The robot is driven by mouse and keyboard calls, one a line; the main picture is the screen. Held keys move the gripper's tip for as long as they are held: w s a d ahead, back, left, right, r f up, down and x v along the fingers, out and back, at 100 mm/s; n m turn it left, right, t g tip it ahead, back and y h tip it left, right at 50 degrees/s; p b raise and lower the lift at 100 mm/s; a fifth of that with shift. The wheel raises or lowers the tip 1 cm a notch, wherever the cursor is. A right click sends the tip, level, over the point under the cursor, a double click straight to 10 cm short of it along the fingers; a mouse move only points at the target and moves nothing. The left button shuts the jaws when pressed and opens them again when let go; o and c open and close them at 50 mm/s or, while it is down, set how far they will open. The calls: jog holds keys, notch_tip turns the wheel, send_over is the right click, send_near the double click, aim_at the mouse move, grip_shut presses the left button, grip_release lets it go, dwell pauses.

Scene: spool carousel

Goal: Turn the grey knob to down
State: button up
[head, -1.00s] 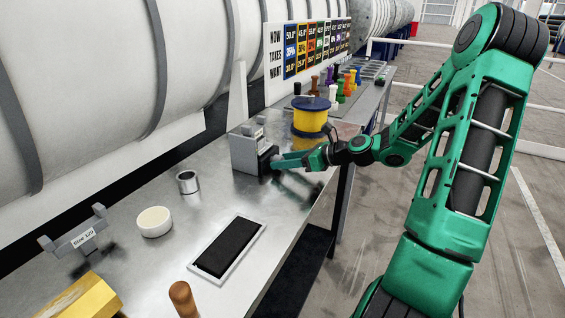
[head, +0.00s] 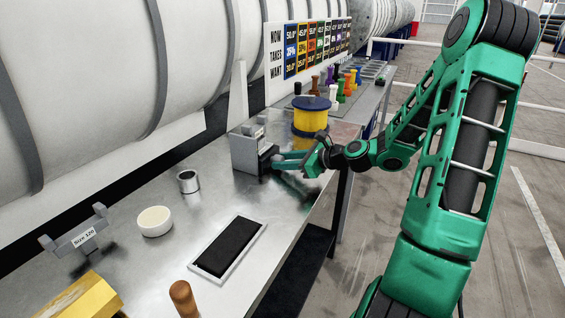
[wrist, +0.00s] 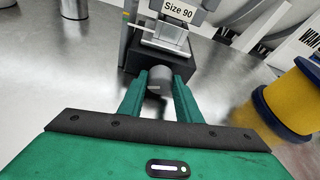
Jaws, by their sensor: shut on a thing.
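The grey knob (wrist: 159,78) is a short dark-grey cylinder on the front of a grey box (head: 244,152) with a "Size 90" label, which shows in the wrist view. My gripper (wrist: 160,98) has one green finger on each side of the knob and is shut on it. In the head view my gripper (head: 277,163) reaches the box from the right, and the knob is hard to make out there. Which way the knob points is not clear.
A yellow spool (head: 310,121) with blue ends stands close behind my gripper. A metal cup (head: 188,183), a white bowl (head: 154,222) and a black pad in a white frame (head: 229,247) are on the steel bench. Several coloured pegs stand farther back.

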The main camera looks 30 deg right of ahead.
jog(key=shift+n+t+h, duration=0.3)
jog(key=shift+n+h, duration=0.1)
jog(key=shift+n, duration=0.1)
jog(key=o, duration=1.1)
jog(key=shift+c, duration=0.2)
jog(key=shift+s, duration=0.1)
jog(key=v, duration=1)
jog(key=shift+s+d, duration=0.2)
